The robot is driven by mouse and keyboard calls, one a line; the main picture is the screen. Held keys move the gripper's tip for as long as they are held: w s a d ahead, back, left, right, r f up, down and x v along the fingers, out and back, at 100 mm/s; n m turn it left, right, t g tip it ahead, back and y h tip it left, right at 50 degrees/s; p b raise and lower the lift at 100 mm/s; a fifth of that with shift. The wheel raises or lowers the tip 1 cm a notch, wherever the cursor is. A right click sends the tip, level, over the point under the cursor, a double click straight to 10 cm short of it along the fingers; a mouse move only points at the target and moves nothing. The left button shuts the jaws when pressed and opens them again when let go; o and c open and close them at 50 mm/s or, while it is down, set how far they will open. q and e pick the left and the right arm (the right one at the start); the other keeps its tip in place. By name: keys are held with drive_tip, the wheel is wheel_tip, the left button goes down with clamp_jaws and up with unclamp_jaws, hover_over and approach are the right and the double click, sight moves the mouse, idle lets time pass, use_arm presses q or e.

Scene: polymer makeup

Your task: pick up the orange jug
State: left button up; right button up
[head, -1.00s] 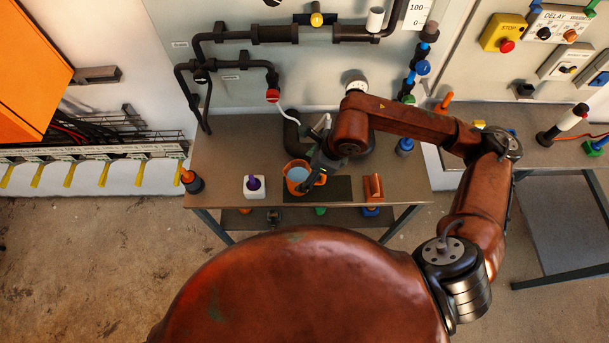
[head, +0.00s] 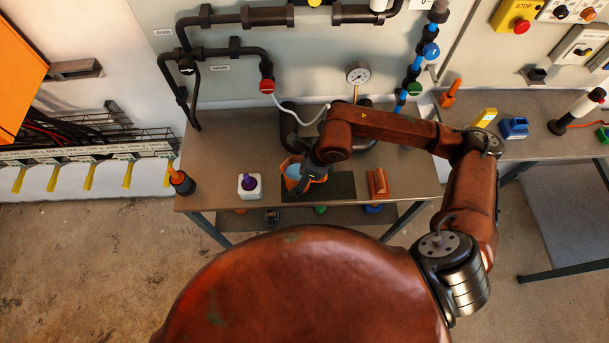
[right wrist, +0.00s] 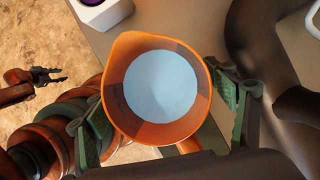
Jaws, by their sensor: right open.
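The orange jug (head: 285,166) stands on the dark mat at the front of the bench, with pale blue contents inside. My right gripper (head: 309,178) is at the jug and hides part of its right side. In the right wrist view the jug (right wrist: 196,108) is seen from above, upright, between the two green-padded fingers of my right gripper (right wrist: 162,104). The fingers are spread, one on each side of it; contact cannot be told. A dark gripper, apparently my left (right wrist: 48,76), shows small at the left of the wrist view; its jaw opening is unclear.
A white block with a purple top (head: 249,186) stands left of the jug. An orange-brown block (head: 377,183) lies at the mat's right. An orange-topped dark bottle (head: 181,182) stands at the bench's left edge. Black pipes (head: 288,128) rise behind.

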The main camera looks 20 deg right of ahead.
drive_tip(key=shift+x, duration=1.4)
drive_tip(key=shift+c, duration=0.2)
drive_tip(key=c, duration=1.4)
drive_tip(key=shift+r, duration=0.1)
